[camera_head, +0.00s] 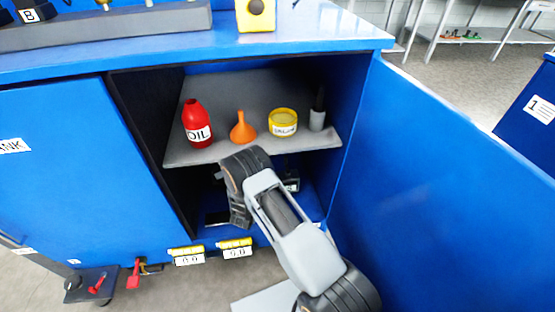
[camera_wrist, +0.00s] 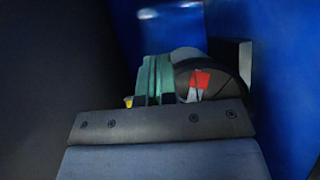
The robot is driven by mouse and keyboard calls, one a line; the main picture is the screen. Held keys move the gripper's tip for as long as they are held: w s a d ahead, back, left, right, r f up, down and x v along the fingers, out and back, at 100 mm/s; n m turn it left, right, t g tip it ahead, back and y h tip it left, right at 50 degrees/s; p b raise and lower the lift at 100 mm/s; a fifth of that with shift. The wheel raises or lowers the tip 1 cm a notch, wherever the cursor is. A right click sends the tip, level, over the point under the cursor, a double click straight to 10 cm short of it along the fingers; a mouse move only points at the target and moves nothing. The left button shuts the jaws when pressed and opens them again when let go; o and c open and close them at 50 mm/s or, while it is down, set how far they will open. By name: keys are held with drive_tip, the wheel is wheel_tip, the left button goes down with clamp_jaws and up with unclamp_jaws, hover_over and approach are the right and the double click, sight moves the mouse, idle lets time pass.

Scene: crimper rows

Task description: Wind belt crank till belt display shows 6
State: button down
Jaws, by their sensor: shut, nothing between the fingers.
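In the head view my arm reaches into the open blue cabinet, below the grey shelf, and my gripper (camera_head: 240,212) is down in its dark lower space, shut and empty. The wrist view shows green bands (camera_wrist: 152,78) beside a dark round drum (camera_wrist: 215,82) with a red patch, just beyond the dark bar in front. I cannot tell whether these are the belt and its crank. Two small yellow-topped displays, left (camera_head: 188,256) and right (camera_head: 236,249), sit on the cabinet's lower front edge. Both appear to read zeros; which belongs to the belt is unclear.
The shelf (camera_head: 240,152) holds a red oil bottle (camera_head: 196,128), an orange funnel (camera_head: 243,132), a yellow tin (camera_head: 283,122) and a dark-topped grey holder (camera_head: 317,118). The open blue door (camera_head: 445,180) bounds the right side. Red handles (camera_head: 135,275) (camera_head: 96,286) stand low left.

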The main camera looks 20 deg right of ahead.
sight(287, 165)
drive_tip(key=b+x, duration=0.1)
drive_tip(key=x, duration=0.2)
drive_tip(key=s+d+b+x, duration=0.1)
drive_tip(key=x, duration=0.3)
drive_tip(key=b+x, duration=0.1)
drive_tip(key=x, duration=0.3)
drive_tip(key=shift+s+d+f, duration=0.1)
drive_tip(key=shift+d+f, duration=0.05)
drive_tip(key=shift+d, duration=0.3)
drive_tip(key=shift+d+b, duration=0.35)
drive_tip(key=shift+d, duration=0.65)
drive_tip(key=shift+h, duration=0.3)
